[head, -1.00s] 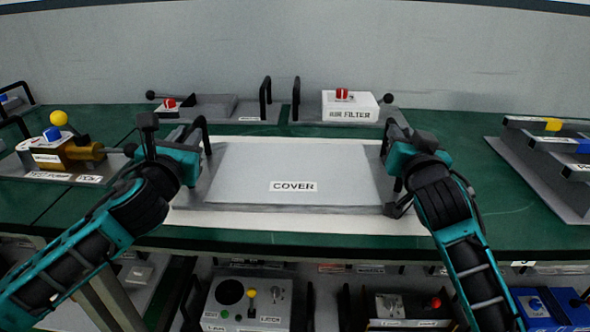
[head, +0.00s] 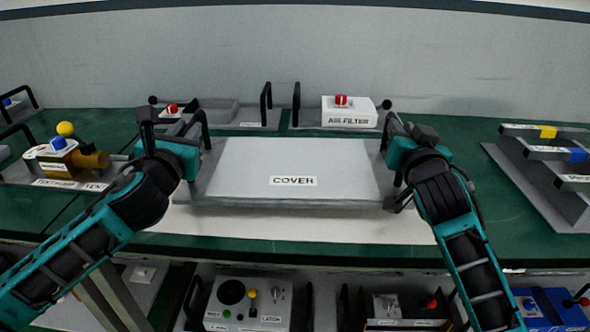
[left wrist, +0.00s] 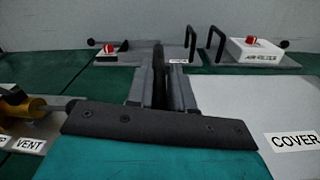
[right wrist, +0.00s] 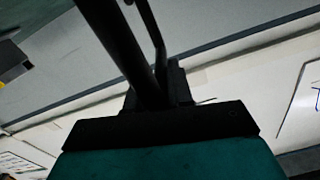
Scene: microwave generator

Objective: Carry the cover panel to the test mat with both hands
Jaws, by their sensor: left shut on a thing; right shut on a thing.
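The cover panel (head: 300,167) is a flat grey plate labelled COVER, with a dark handle at each side. My left gripper (head: 192,145) is shut on its left handle. My right gripper (head: 394,145) is shut on its right handle. The panel looks level and raised slightly over a white mat (head: 300,224) on the green bench. I cannot tell whether this is the test mat. The panel also shows in the left wrist view (left wrist: 240,100). In the right wrist view, the dark handle runs down between the fingers.
A unit labelled AIR FILTER (head: 349,111) and a grey plate with a handle (head: 230,112) stand behind the panel. A pump unit (head: 64,157) is at left and a grey rack (head: 555,170) at right. More units, including a white box (head: 248,303), sit on a lower shelf.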

